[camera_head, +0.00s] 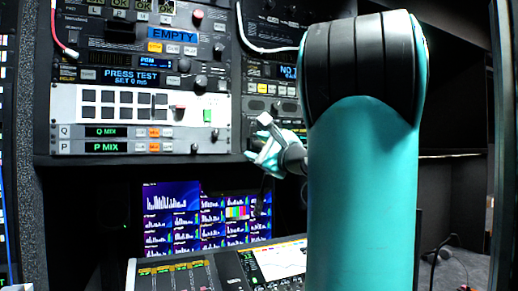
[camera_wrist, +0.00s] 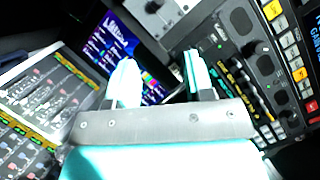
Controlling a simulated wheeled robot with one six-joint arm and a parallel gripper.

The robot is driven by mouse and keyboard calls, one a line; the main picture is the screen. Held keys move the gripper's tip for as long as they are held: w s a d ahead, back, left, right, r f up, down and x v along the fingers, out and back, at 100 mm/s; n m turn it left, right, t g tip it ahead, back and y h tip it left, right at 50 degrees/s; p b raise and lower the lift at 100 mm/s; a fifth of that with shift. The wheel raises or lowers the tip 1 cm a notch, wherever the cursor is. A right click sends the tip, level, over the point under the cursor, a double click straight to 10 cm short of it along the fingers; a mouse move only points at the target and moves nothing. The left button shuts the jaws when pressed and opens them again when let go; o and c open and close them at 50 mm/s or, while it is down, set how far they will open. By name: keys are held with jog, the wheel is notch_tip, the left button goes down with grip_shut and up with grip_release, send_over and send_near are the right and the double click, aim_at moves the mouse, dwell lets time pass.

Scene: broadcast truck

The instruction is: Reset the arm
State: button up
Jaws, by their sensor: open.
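My gripper (camera_head: 262,151) shows in the head view, left of my large teal arm link, in front of the lower edge of the rack. Part of it and the wrist behind are hidden by that link. In the wrist view my gripper (camera_wrist: 160,78) has its two fingers spread apart. Nothing is held between them. Beyond the gap there are parts of the screen and panel. My arm is raised and bent, with its upper joint near the top of the head view.
An equipment rack (camera_head: 140,150) with buttons, knobs and lit displays stands behind the gripper. Below it are a bright monitor (camera_head: 205,215) and a sloped console (camera_head: 180,278). In the wrist view, a control panel (camera_wrist: 255,60) lies close at right. Dark open shelf space (camera_head: 448,190) is at right.

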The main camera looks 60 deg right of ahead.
dwell(0.3)
jog(key=w+a+f+n+g+y, duration=0.2)
jog(key=w+a+f+n+y, duration=0.3)
jog(key=a, duration=0.4)
jog(key=w+a+f+n+g+y, duration=0.35)
jog(key=a+f+n, duration=0.2)
jog(key=a, duration=0.25)
jog(key=s+a+f+n+g+y, duration=0.1)
jog(key=a+f+n+g+y, duration=0.15)
jog(key=a+f+n, duration=0.35)
jog(key=s+a+f+n+g+y, duration=0.1)
jog(key=s+a+f+n+g, duration=0.15)
jog(key=a+n, duration=0.45)
jog(key=s+a+f+n+g+h, duration=0.1)
jog(key=s+a+f+n+g, duration=0.3)
jog(key=s, duration=0.3)
jog(key=s+a+f+n+g+h, duration=0.1)
jog(key=s+a+f+n+g, duration=0.3)
jog(key=s+a+n, duration=0.3)
jog(key=shift+s+g, duration=0.2)
jog(key=shift+g, duration=0.25)
